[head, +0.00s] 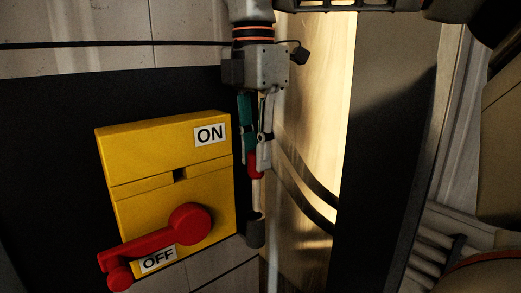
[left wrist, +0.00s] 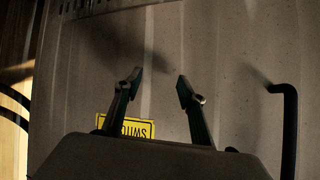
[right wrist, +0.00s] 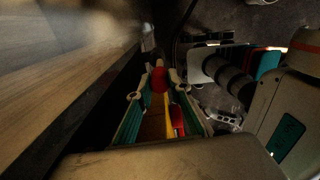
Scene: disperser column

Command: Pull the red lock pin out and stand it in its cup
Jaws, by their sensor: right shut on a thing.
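My right gripper (head: 255,160) points down beside the yellow switch box and is shut on the red lock pin (head: 256,168). The pin hangs upright, with its red head between the fingertips and its pale shaft below. The small dark grey cup (head: 256,234) is directly under it. The shaft's lower end meets the cup's rim in the picture; I cannot tell whether it is inside or in front. In the right wrist view the pin's red head (right wrist: 159,80) shows between the fingertips. My left gripper (left wrist: 158,80) is open and empty.
The yellow switch box (head: 205,155) carries ON and OFF labels. Its red lever (head: 160,240) lies towards OFF. A brightly lit panel (head: 315,120) with dark cables stands right of my right gripper. A yellow sign (left wrist: 130,127) and a bent dark rod (left wrist: 288,115) are near my left gripper.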

